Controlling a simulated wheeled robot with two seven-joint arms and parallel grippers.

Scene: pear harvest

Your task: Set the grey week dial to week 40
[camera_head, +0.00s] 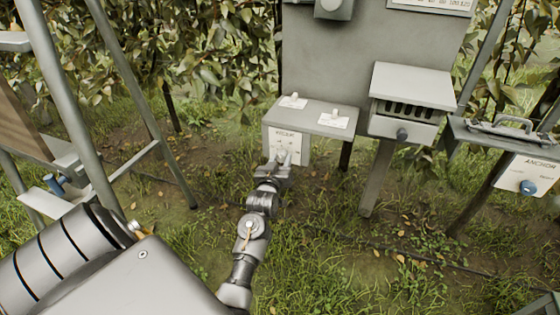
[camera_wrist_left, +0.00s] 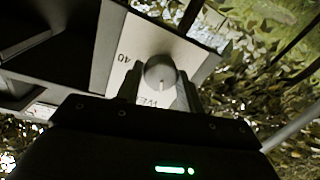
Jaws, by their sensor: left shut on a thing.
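The grey week dial (camera_wrist_left: 160,70) is a round knob on a white label plate (camera_wrist_left: 197,62) in the left wrist view. A "40" (camera_wrist_left: 122,57) is printed upside down to the left of the knob, and part of a "WE" word shows below it. The plate (camera_head: 296,137) is on the front of a grey box in the head view, where my gripper largely covers the dial. My left gripper (camera_head: 281,158) is shut on the dial, a finger on each side. A pale mark shows on the knob's lower part, but its exact reading is unclear. My right gripper is not in view.
A hooded unit with a knob (camera_head: 402,135) stands to the right. Further right is a panel with a blue knob (camera_head: 527,187). A ladder (camera_head: 120,70) stands at left. Grass lies below.

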